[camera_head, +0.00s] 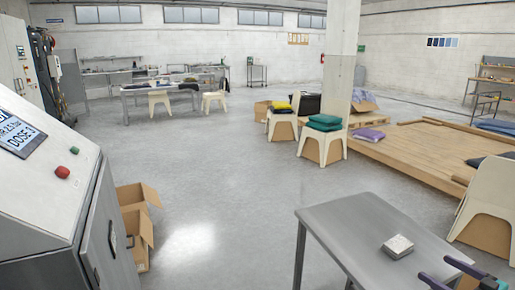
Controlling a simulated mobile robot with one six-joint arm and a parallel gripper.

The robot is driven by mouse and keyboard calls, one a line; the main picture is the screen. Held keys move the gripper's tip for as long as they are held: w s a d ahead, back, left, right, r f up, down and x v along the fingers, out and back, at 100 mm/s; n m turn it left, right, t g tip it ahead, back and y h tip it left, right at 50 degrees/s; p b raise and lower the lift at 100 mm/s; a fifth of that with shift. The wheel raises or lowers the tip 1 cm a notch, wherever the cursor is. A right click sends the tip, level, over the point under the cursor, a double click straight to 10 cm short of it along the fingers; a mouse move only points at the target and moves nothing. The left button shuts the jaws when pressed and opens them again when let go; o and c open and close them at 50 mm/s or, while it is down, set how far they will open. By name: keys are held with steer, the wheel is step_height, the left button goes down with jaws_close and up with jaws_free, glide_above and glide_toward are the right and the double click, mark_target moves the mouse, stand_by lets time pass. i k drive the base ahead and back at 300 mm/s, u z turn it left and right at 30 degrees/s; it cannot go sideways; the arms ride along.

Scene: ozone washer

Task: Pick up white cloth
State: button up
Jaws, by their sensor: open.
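The white cloth (398,246) appears as a small, pale, folded block lying flat on the grey metal table (345,222). My gripper (435,268) is at the bottom right, with two purple fingers spread apart and nothing seen between them. In the picture it is to the right of and below the cloth, apart from it. The rest of my gripper is cut off by the frame edge.
A machine with a screen, a red button and a green button (45,185) fills the left side. An open cardboard box (140,215) stands beside it. Chairs with folded cloths (325,122) and a low wooden platform (430,165) are behind the table. The middle floor is clear.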

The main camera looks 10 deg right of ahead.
mark_target(398, 246)
steer(key=k, duration=0.9)
